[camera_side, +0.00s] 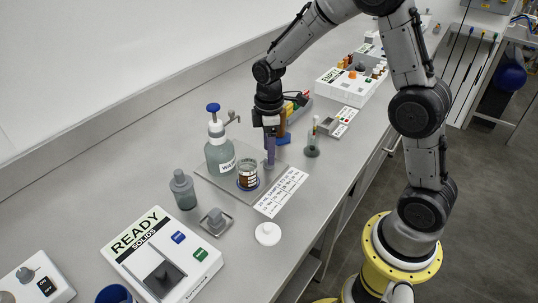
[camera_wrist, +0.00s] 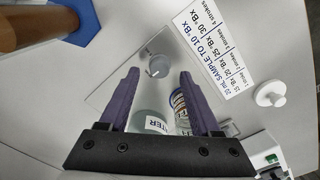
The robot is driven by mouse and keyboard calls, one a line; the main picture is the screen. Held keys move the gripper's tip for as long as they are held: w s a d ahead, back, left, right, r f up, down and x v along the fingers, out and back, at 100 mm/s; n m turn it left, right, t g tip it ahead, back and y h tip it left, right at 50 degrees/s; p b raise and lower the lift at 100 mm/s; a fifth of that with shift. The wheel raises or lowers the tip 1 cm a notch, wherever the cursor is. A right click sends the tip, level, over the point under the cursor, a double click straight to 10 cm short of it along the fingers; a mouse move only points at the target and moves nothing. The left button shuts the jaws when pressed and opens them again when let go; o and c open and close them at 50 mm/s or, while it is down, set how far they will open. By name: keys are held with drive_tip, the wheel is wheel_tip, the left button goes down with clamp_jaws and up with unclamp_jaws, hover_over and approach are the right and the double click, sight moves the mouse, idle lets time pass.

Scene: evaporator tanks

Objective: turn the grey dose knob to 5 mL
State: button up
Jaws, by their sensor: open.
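The grey dose knob (camera_wrist: 158,66) is a small round knob on a light grey plate (camera_wrist: 130,88) in the wrist view. It shows between my fingertips, slightly beyond them; its dial setting is too small to read. In the side view the knob (camera_side: 268,166) is partly hidden under my fingers. My gripper (camera_wrist: 160,75) is open and empty, with purple fingers on either side of the knob in the picture. In the side view my gripper (camera_side: 271,150) points down just above the knob. I cannot tell whether the fingers touch it.
A printed stroke card (camera_side: 281,193) lies in front. A blue-based stand (camera_side: 282,138) is behind. A white lid (camera_side: 267,234) lies nearer.

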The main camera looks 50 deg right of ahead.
drive_tip(key=shift+f, duration=1.3)
drive_tip(key=shift+c, duration=0.2)
clamp_jaws()
